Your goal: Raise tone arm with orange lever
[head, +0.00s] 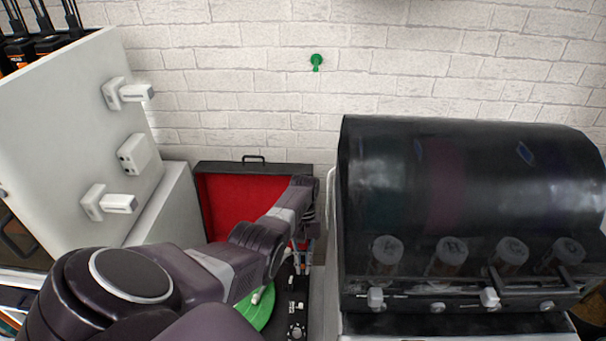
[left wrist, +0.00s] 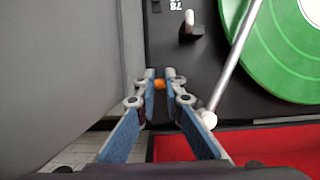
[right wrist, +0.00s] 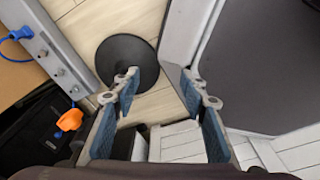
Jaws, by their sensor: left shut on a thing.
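The turntable lies in an open case with a red-lined lid (head: 222,207), and a green record (head: 262,306) is on it, partly hidden by my left arm. In the left wrist view the silver tone arm (left wrist: 235,65) runs across the edge of the green record (left wrist: 285,45). I cannot tell whether it is raised. The small orange lever (left wrist: 159,84) sits between the fingertips of my left gripper (left wrist: 160,87), which is shut on it. That gripper (head: 303,262) reaches down at the deck's right side in the head view. My right gripper (right wrist: 162,88) is open and empty, away from the turntable.
A large dark-hooded machine (head: 470,200) stands close to the right of the turntable. A white panel with brackets (head: 75,130) is at the left. A brick wall with a green hook (head: 316,61) is behind. A black round base (right wrist: 127,62) is on the floor near my right gripper.

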